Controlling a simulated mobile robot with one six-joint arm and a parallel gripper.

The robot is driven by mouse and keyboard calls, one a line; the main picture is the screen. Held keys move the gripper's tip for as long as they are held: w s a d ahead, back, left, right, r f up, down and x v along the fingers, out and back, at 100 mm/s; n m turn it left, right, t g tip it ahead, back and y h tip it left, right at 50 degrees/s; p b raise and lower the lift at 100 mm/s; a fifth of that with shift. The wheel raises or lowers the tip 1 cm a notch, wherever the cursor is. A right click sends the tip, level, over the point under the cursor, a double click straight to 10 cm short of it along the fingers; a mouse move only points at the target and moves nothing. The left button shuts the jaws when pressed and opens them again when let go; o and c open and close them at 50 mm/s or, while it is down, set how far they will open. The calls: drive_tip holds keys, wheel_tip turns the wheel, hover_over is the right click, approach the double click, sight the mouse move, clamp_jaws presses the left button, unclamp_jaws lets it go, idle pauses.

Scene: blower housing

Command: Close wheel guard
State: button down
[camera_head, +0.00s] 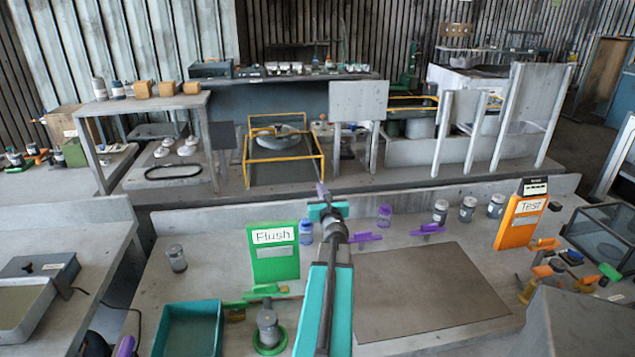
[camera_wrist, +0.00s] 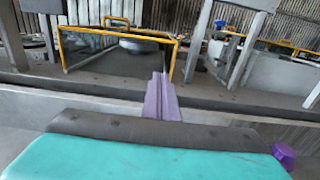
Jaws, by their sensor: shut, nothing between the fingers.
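A yellow-framed guard (camera_head: 285,159) stands on the far ledge, left of the picture's middle in the head view. A grey round wheel (camera_head: 277,137) shows within its frame. In the wrist view the yellow frame (camera_wrist: 120,32) is at upper left, with the wheel (camera_wrist: 140,46) behind its top bar and a yellow handle above. I cannot tell how far the guard is open. My gripper (camera_head: 321,189) is in front of and below the guard, apart from it. Its purple fingers (camera_wrist: 162,97) are shut and empty, pointing toward the guard's right side.
A grey panel (camera_head: 358,101) stands right of the guard, with more upright panels (camera_head: 530,115) beyond. On the near bench are a green Flush sign (camera_head: 274,254), an orange Test sign (camera_head: 521,221), small jars (camera_head: 440,212) and purple levers (camera_head: 428,229). A bare brown mat (camera_head: 430,290) lies at right.

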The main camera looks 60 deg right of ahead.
sight(313, 167)
drive_tip(key=shift+p+x, duration=2.25)
drive_tip(key=shift+x, duration=4.7)
drive_tip(key=shift+a, duration=0.1)
drive_tip(key=shift+w, duration=0.15)
